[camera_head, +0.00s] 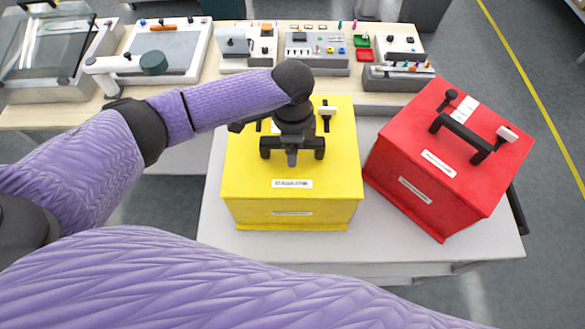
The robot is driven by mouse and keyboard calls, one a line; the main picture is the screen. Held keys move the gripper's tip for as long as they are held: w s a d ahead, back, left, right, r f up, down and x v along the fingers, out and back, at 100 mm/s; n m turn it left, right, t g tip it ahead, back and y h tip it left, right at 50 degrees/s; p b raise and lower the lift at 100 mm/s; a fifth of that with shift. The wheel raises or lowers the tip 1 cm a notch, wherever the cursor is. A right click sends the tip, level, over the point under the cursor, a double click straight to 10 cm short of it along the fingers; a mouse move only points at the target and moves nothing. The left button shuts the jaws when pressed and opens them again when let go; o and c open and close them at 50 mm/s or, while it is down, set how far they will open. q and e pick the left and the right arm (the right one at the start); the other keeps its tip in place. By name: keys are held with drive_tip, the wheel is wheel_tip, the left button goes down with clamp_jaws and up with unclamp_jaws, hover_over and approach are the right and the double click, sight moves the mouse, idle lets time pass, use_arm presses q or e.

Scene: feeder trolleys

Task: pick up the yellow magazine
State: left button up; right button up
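The yellow magazine (240,170) is a box standing on a light trolley top, with a black handle (319,148) on its upper face and white labels. My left gripper (292,155) comes down from above at the middle of this handle and overlaps it in the picture. The wrist hides part of the handle and the box top behind it. I cannot tell whether the fingers are closed around the handle. My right gripper is out of view.
A red magazine (400,135) with a black handle stands close to the right of the yellow one, turned at an angle. The trolley top (480,245) is bare in front. Behind is a wooden workbench (195,90) with trays and small parts.

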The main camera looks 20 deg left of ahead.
use_arm(q)
drive_tip(key=c, duration=1.1)
clamp_jaws()
drive_tip(key=shift+w+r, duration=0.1)
drive_tip(key=shift+r, duration=0.05)
